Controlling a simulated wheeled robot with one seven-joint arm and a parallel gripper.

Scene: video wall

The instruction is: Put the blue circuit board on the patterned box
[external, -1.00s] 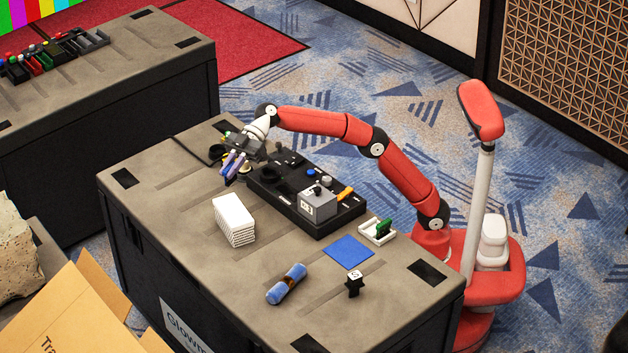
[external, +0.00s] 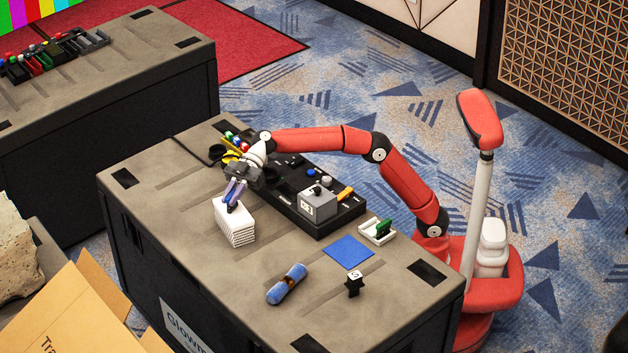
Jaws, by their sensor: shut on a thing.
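My gripper (external: 235,193), with bluish-purple fingers, points down over the top of a stack of white slabs (external: 238,222). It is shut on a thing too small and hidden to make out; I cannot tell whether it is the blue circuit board. I cannot tell whether the fingertips touch the stack. A flat blue square (external: 348,251) lies on the grey table, with no circuit detail visible. A grey box (external: 319,203) with a black and white label sits on the black tray. A small black and white block (external: 354,280) stands near the table's front. Which one is the patterned box is unclear.
The long black tray (external: 284,207) holds several small parts beside my arm. A green board in a white holder (external: 378,230) and a blue roll (external: 287,284) with a brown band are also on the table (external: 175,228). The table's left part is clear.

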